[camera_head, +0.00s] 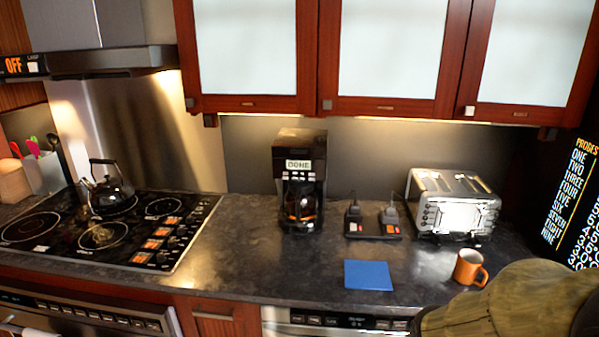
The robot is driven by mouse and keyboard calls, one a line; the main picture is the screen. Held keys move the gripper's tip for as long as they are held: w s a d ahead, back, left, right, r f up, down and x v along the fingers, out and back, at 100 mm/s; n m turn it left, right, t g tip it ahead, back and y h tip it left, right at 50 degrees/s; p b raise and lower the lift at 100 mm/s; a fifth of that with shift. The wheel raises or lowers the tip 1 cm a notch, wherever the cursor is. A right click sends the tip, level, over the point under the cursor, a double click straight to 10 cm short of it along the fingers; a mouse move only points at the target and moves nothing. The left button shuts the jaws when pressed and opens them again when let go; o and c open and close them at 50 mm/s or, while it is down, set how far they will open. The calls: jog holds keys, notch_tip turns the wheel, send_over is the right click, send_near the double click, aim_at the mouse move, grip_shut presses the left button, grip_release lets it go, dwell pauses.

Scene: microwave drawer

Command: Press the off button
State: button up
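A front with a dark strip of small buttons (349,320) shows below the counter's front edge, cut off by the bottom of the view. Its labels are too small to read, and I cannot pick out an off button on it. A large olive and black shape, which looks like part of my arm, fills the lower right corner and hides part of the counter front. My gripper's fingers are not visible.
On the dark counter (250,270) stand a coffee maker (299,170), a toaster (454,203), an orange mug (469,268) and a blue square (368,275). A kettle (107,188) sits on the cooktop (60,243). Another button panel (85,309) is at lower left.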

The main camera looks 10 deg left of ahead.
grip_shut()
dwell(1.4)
